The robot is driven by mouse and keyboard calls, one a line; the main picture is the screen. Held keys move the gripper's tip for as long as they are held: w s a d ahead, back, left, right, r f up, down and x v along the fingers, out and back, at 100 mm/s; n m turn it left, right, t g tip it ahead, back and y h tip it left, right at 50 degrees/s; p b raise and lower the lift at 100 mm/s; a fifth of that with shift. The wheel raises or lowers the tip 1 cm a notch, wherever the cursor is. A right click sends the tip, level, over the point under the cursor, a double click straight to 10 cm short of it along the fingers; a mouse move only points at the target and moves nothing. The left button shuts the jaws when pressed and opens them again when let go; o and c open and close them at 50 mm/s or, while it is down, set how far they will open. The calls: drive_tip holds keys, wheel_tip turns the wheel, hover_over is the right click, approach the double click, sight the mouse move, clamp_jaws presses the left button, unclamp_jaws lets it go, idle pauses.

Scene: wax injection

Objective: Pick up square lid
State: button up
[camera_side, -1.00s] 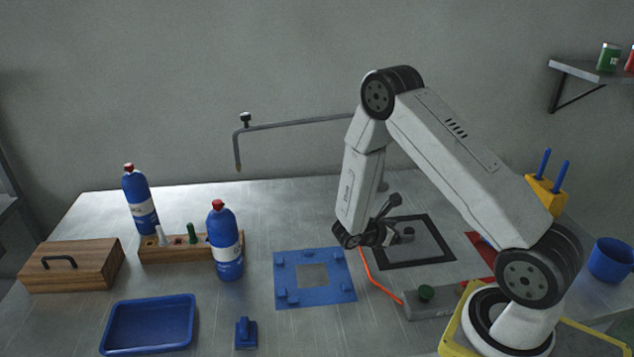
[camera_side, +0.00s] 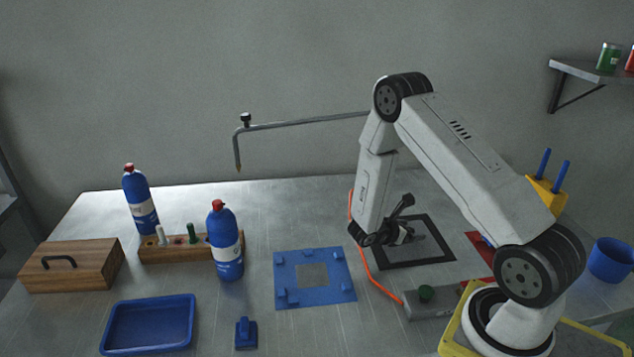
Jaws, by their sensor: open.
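My gripper (camera_side: 404,237) hangs low over the left part of a black square outline (camera_side: 434,259) on the table. Its jaws are open and small in this view, and my wrist covers part of them. No object is clearly between them. A small grey shape lies inside the black outline beside my gripper; I cannot tell whether it is the square lid. A blue square plate (camera_side: 288,295) with raised blocks and a grey square centre lies to the left of my gripper, apart from it.
Blue bottles (camera_side: 226,250), a wooden box (camera_side: 72,268) and a blue tray (camera_side: 150,325) are at left. A bent pipe (camera_side: 290,124) reaches over the back.

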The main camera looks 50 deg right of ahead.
drive_tip(key=shift+c, duration=0.2)
clamp_jaws()
drive_tip(key=shift+r, duration=0.1)
drive_tip(key=shift+r, duration=4.9)
